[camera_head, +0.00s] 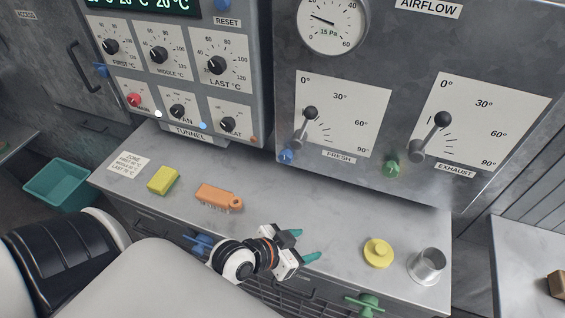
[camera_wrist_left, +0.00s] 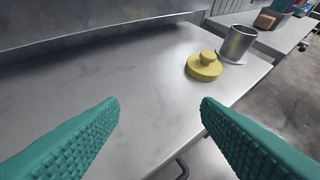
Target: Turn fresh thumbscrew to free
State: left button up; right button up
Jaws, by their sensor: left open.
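The fresh thumbscrew (camera_head: 287,156) is a small blue knob at the lower left of the FRESH dial plate (camera_head: 347,112), on the grey AIRFLOW panel. The black-knobbed fresh lever (camera_head: 309,114) is just above it. My left gripper (camera_head: 307,245) is open and empty over the counter's front part, below and apart from the thumbscrew. Its teal fingers stand wide apart in the left wrist view (camera_wrist_left: 160,110), with only bare counter between them. The thumbscrew is outside that wrist view. My right gripper is not in view.
A green thumbscrew (camera_head: 390,168) sits by the EXHAUST dial plate (camera_head: 470,115). On the counter (camera_head: 330,222) are a yellow sponge (camera_head: 163,180), an orange brush (camera_head: 218,197), a yellow knobbed disc (camera_head: 378,252) and a metal cup (camera_head: 428,265). Counter below the FRESH dial is clear.

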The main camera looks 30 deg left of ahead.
pick_arm(q)
jog(key=w+a+r+n+t+y, duration=0.2)
jog(key=w+a+t, duration=0.3)
jog(key=n+t+y, duration=0.2)
jog(key=n+y, duration=0.3)
jog(key=y, duration=0.2)
send_near(284, 160)
jog(key=p+x, duration=0.1)
jog(key=x, duration=0.7)
jog(key=shift+w+p, duration=0.3)
jog(key=c, duration=1)
